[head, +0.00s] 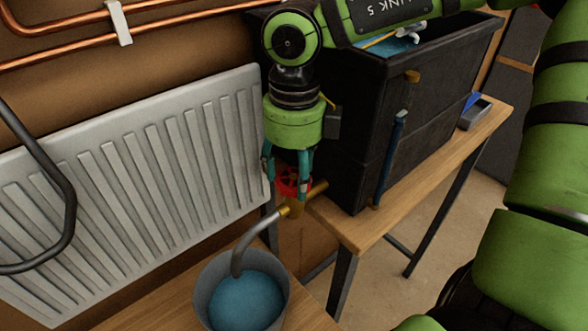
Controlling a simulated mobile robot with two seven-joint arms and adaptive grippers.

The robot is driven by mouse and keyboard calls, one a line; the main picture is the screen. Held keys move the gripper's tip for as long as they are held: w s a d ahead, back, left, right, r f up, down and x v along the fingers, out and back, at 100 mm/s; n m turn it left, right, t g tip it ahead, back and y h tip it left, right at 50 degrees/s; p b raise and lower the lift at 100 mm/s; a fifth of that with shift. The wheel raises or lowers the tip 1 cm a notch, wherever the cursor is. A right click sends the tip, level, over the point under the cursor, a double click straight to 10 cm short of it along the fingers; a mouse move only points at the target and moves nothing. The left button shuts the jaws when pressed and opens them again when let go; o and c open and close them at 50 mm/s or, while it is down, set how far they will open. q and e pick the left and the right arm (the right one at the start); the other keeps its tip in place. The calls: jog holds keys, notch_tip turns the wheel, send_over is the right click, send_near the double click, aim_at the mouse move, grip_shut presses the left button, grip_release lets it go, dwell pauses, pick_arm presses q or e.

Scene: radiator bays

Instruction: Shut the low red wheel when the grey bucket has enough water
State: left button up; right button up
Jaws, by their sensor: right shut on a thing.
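The low red wheel (294,178) sits on a brass valve beside the left end of a wooden bench. My right gripper (286,186) points down over it, with its fingers around the wheel, shut on it. The grey bucket (204,283) stands at the bottom, below the radiator. Blue water (246,301) fills much of it, its surface below the rim. A grey bent spout (253,238) leads from the brass valve (296,208) down into the bucket. I cannot tell whether water is running. My left gripper is not in view.
A white radiator (150,170) hangs on the left wall, with copper pipes (60,45) above. A black tank (350,110) stands on the bench (420,175) close right of the gripper. A small grey tray (475,115) sits farther right. A dark curved bar (55,175) crosses the left.

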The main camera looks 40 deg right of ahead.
jog(key=shift+s+d+f+n+b, duration=0.15)
jog(key=shift+f+n+b, duration=0.25)
jog(key=shift+n+b, duration=1.6)
jog(key=shift+n, duration=0.1)
jog(key=n+b, duration=0.1)
jog(key=n, duration=0.2)
jog(key=shift+r+n+b, duration=0.15)
jog(key=shift+n+b, duration=0.45)
jog(key=shift+n, duration=1)
jog(key=o, duration=1.1)
jog(key=shift+d, duration=0.1)
jog(key=shift+d+r, duration=0.1)
